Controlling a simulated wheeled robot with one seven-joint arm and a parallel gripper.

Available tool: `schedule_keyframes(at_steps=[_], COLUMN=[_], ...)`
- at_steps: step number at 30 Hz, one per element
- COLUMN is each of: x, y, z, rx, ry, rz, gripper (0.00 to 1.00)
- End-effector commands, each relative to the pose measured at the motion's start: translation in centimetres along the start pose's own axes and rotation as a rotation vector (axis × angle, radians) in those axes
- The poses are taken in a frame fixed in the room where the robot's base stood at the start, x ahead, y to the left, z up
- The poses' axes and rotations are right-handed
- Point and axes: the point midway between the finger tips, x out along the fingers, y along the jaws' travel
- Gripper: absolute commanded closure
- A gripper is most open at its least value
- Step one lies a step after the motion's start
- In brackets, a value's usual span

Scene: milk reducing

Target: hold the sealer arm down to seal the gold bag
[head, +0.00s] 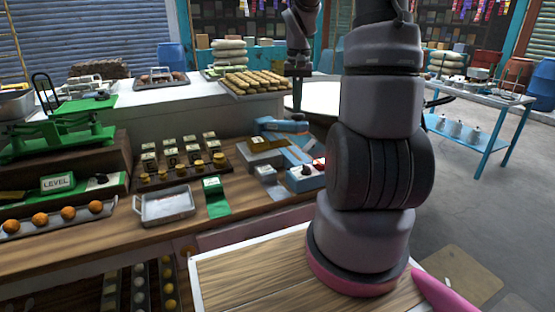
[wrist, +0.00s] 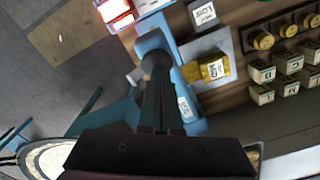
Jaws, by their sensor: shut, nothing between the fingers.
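The blue sealer (head: 303,180) stands on the wooden counter, with its blue arm (head: 280,126) at the back. In the wrist view the sealer arm (wrist: 150,42) runs past my fingertips. My gripper (head: 298,108) points down above the far side of the sealer. In the wrist view my gripper (wrist: 157,64) is shut and empty, its tips over the blue arm. I cannot tell whether they touch it.
A red-lit switch box (wrist: 116,12) is at the sealer's near end. Labelled blocks and gold weights (head: 182,170) stand left of it. A metal tray (head: 164,205) and green scale (head: 60,135) are farther left. A bread tray (head: 256,84) sits behind.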

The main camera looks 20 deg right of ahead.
Motion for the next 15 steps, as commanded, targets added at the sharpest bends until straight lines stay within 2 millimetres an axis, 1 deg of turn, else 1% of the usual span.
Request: schedule_keyframes(at_steps=[9, 15], x=[1.4, 1.9], y=[0.4, 0.6], z=[0.8, 1.0], rx=[0.001, 0.001], ry=[-0.003, -0.001], rz=[0.001, 0.0], gripper=[1.0, 1.0])
